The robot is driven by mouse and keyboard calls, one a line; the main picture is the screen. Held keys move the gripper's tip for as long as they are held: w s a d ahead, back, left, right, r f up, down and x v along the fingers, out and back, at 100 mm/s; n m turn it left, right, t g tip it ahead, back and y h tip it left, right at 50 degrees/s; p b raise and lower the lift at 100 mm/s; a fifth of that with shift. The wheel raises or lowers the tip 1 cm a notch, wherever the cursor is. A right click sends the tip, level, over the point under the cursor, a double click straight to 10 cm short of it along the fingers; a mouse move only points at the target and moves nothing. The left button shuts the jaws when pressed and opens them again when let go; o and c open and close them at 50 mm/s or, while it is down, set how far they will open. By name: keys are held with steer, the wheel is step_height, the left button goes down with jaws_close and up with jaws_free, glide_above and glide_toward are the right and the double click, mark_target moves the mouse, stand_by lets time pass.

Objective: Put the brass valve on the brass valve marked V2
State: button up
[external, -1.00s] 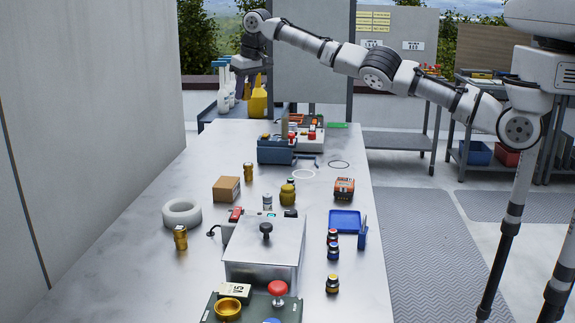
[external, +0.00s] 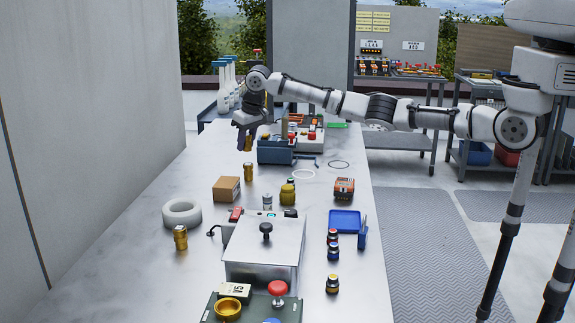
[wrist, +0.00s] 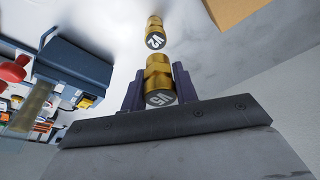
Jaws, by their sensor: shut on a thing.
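My gripper (external: 246,136) is shut on a brass valve (wrist: 158,78), which hangs between the fingers with a dark end cap toward the wrist camera. The cap's label appears to read V5. The brass valve marked V2 (wrist: 154,34) stands just beyond it in the wrist view, apart from the held one. In the external view V2 (external: 248,173) stands on the table, below the gripper and the held valve (external: 249,144). Another brass valve (external: 180,238) stands at the left of the table; its mark cannot be read.
A cardboard box (external: 227,189) stands close to V2 on its left. A white ring (external: 181,212) and a metal-lidded box (external: 265,250) are nearer the camera. The table left of V2 is mostly clear.

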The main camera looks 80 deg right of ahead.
mark_target(248, 146)
steer(key=shift+f+p, duration=0.55)
steer(key=shift+f, duration=1.45)
steer(key=shift+f, duration=0.2)
steer(key=o, duration=1.1)
steer(key=shift+c, duration=0.2)
steer(key=b+v, duration=0.3)
steer(key=v, duration=0.9)
steer(key=shift+r, duration=0.25)
